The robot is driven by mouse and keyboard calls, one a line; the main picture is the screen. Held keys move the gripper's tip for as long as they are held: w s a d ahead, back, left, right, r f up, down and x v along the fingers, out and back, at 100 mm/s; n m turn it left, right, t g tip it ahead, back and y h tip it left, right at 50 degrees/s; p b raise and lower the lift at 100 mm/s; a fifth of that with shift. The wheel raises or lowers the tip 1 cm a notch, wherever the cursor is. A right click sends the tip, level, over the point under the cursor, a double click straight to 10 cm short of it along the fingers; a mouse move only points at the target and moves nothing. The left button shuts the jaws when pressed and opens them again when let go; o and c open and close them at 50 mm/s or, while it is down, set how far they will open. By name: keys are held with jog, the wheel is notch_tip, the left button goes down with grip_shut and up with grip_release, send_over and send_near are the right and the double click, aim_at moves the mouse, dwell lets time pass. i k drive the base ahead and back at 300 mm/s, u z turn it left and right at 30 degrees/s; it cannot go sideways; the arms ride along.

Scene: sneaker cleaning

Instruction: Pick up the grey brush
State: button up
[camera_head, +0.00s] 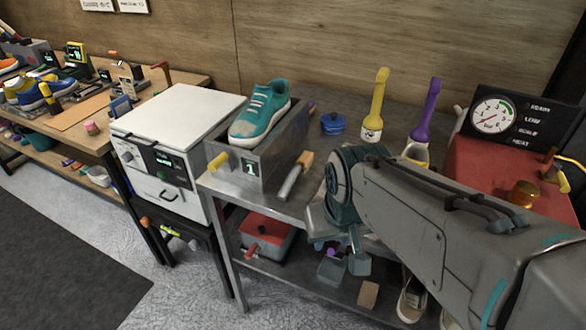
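A tool with a tan wooden handle and a slim grey body, perhaps the grey brush (291,184), lies on the metal table (273,205) near its front edge, right of the shoe stand. Its bristles cannot be made out. My arm reaches in from the lower right, and my gripper (347,266) hangs in front of the table edge, to the right of and lower than this tool in the picture. The gripper is apart from the tool. Its fingers are partly hidden and hard to tell from things on the lower shelf, so its opening is unclear.
A teal sneaker (261,113) sits on a grey stand (240,180) left of the tool. A blue round tin (334,123), yellow bottle (375,105) and purple bottle (427,112) stand behind. A white cabinet (190,108) stands left; a red-topped station (485,175) is right.

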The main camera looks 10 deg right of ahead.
aim_at(304, 162)
jog(key=k, duration=0.8)
jog(key=u, duration=0.85)
jog(key=i, duration=1.25)
jog(key=z, duration=0.4)
